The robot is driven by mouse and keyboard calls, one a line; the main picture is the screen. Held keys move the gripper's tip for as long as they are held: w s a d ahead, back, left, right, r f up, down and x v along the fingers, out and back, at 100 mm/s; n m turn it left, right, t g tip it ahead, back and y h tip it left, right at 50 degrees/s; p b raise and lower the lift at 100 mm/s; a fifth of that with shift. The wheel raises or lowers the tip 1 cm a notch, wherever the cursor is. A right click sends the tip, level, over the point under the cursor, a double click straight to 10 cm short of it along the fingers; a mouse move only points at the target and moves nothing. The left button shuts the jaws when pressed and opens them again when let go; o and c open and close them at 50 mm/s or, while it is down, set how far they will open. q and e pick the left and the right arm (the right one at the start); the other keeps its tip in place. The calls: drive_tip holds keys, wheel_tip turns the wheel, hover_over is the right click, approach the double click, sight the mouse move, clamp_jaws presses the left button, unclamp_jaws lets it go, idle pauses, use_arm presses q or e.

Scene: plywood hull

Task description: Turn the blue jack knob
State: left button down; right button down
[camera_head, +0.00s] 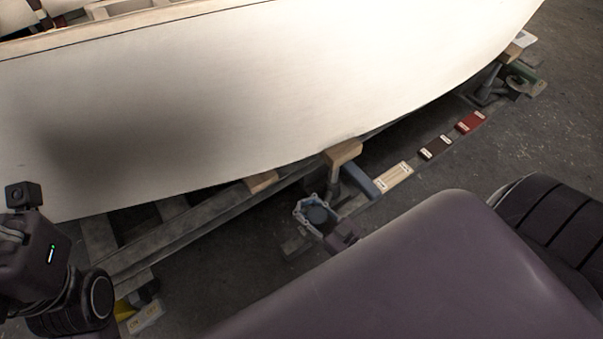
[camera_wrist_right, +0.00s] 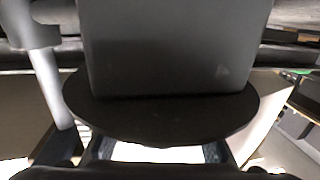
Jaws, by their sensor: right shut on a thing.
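The blue jack knob (camera_head: 317,214) is a small round blue-grey disc low beside the hull's support beam. My right gripper (camera_head: 316,213) is around it, with its fingers shut on its rim. In the right wrist view the knob (camera_wrist_right: 160,120) fills the middle as a dark disc, with a dark block in front of its upper part. My right fingers show partly at the bottom of that view. A blue jack part (camera_head: 360,181) stands just right of the knob, beside a post topped with a wooden block (camera_head: 343,152). My left wrist shows at the left edge, but its fingers do not.
The pale hull (camera_head: 220,100) overhangs the jack from above. A grey beam (camera_head: 200,240) runs below it. Pale, dark and red labelled blocks (camera_head: 470,122) lie along a plank to the right. A green jack part (camera_head: 525,79) stands at far right. The floor beyond is clear.

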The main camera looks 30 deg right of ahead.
sight(325, 222)
drive_tip(key=shift+d+h, duration=0.3)
drive_tip(key=c, duration=1.6)
unclamp_jaws()
drive_tip(key=shift+a, duration=0.1)
drive_tip(key=v, duration=1.2)
drive_tip(key=shift+f, duration=0.1)
